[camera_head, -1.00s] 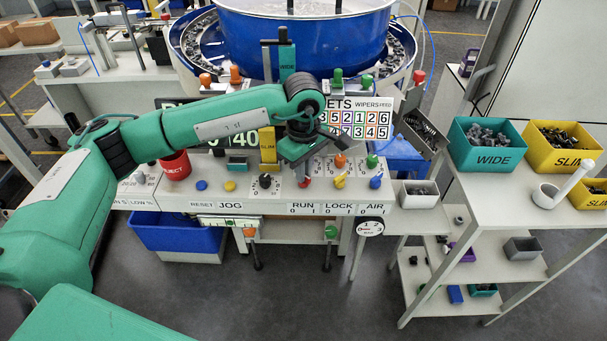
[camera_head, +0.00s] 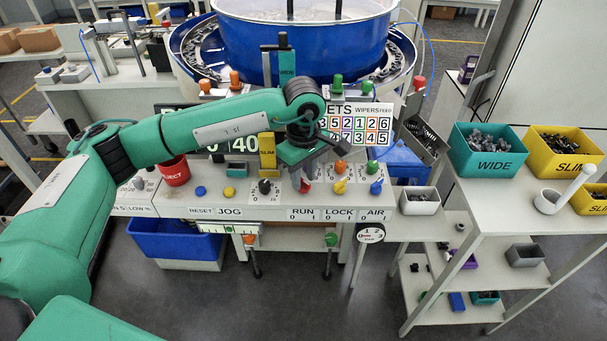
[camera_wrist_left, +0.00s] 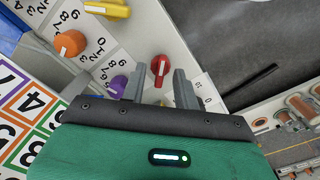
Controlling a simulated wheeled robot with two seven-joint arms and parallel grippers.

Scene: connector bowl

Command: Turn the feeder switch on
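The control panel (camera_head: 215,200) has a red switch knob (camera_head: 304,186) above the RUN label (camera_head: 302,213); it also shows in the left wrist view (camera_wrist_left: 160,66). No label reading "feeder" is legible. My left gripper (camera_head: 301,172) points down at the panel over the red knob. In the left wrist view, its two fingers (camera_wrist_left: 160,82) are apart, and the red knob appears between and just beyond their tips. Whether they touch it cannot be told. The exact angle of the knob is unclear. My right gripper is not in view.
A yellow knob (camera_head: 340,186) and a blue knob (camera_head: 376,187) sit right of the red one. An orange knob (camera_wrist_left: 70,44) and a purple knob (camera_wrist_left: 118,86) are close by in the left wrist view. The blue feeder bowl (camera_head: 300,45) stands behind.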

